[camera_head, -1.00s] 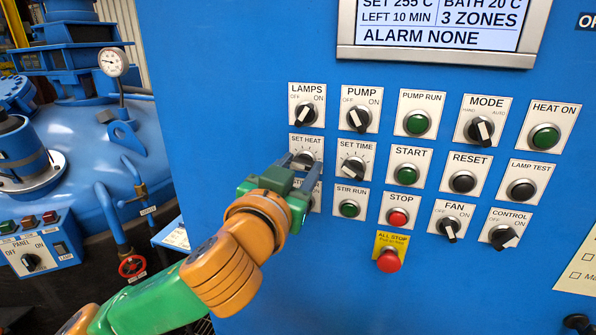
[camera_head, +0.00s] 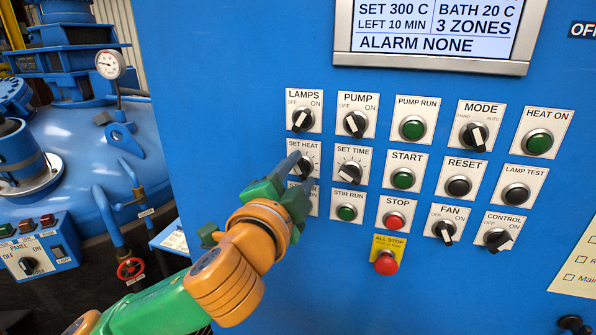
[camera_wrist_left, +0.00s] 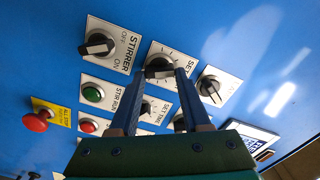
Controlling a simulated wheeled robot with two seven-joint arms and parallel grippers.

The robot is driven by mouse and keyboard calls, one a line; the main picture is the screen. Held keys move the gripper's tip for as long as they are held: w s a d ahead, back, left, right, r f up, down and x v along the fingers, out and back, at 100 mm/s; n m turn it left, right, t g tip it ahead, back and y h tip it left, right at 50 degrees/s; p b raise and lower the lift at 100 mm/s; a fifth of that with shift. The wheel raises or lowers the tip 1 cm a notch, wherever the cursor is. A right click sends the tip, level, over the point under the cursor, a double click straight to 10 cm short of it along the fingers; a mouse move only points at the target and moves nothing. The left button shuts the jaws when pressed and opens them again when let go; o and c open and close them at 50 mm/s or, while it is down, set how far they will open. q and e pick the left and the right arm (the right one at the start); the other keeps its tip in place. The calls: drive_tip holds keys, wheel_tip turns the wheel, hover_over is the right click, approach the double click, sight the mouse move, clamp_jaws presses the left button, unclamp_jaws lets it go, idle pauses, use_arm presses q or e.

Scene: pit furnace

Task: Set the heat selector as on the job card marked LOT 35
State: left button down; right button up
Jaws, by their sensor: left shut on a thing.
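The SET HEAT selector (camera_head: 307,168) is a dark knob on a white plate with a tick scale, on the blue panel's left side. My left gripper (camera_head: 298,166) is shut on this knob and partly covers it. In the left wrist view, the fingers of my left gripper (camera_wrist_left: 158,76) close on the knob (camera_wrist_left: 158,66). The display (camera_head: 432,28) reads SET 300 C, BATH 20 C, LEFT 10 MIN, 3 ZONES, ALARM NONE. No card marked LOT 35 is readable. My right gripper is out of view.
The SET TIME knob (camera_head: 350,170) is close on the right, LAMPS (camera_head: 302,120) above. The STIRRER plate below is mostly hidden by my gripper. A red ALL STOP button (camera_head: 386,263) sits lower.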

use_arm(q)
drive_tip(key=shift+m, duration=1.1)
drive_tip(key=shift+c, duration=1.8)
unclamp_jaws()
drive_tip(key=b+v, duration=0.3)
drive_tip(key=v, duration=0.4)
